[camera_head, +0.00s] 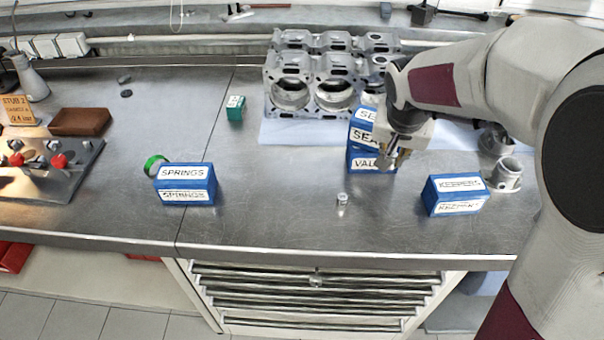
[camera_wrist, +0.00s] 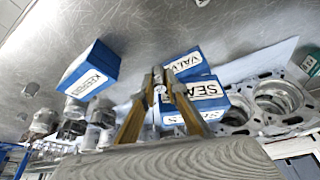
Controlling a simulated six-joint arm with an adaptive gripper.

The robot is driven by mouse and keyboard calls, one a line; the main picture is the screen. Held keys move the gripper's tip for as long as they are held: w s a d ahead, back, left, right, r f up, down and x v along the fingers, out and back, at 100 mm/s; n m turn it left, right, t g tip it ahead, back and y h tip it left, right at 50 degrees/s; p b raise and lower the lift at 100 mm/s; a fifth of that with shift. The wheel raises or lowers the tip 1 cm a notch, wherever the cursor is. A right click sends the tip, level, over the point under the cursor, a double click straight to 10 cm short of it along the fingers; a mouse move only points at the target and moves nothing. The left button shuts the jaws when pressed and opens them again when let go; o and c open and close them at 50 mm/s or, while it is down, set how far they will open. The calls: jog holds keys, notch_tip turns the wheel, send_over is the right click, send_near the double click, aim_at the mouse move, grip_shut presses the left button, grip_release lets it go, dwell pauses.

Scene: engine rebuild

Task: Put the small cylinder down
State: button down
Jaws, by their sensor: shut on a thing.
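My gripper (camera_head: 400,156) is above the bench, in front of the stacked blue boxes. In the wrist view its two yellowish fingers (camera_wrist: 162,78) come together at the tips. A small pale metallic piece (camera_wrist: 160,91) shows between them, apparently the held small cylinder, mostly hidden by the fingers. Another small metal cylinder (camera_head: 342,199) stands upright on the bare bench, left of and nearer than my gripper. It also shows at the top edge of the wrist view (camera_wrist: 201,2).
Blue boxes stand around: SPRINGS (camera_head: 186,184), KEEPERS (camera_head: 455,194) and a VALVES stack (camera_head: 370,160). The engine block (camera_head: 322,80) stands behind, with metal parts (camera_head: 506,174) at right. Bench between the SPRINGS box and standing cylinder is clear; its front edge (camera_head: 300,258) is near.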

jog(key=a+n+y, duration=0.2)
jog(key=a+n, duration=0.4)
jog(key=a, duration=1.3)
jog(key=shift+a+r+n+y, duration=0.2)
jog(key=shift+n+y, duration=0.1)
jog(key=shift+s, duration=0.1)
send_over(299, 188)
jog(key=s, duration=0.1)
jog(key=shift+s+d+f, duration=0.1)
jog(key=shift+d+f, duration=0.05)
jog(key=shift+f, duration=1.45)
jog(key=shift+s+d+f, duration=0.1)
jog(key=shift+f, duration=1.45)
jog(key=shift+f, duration=1.85)
jog(key=shift+f, duration=0.15)
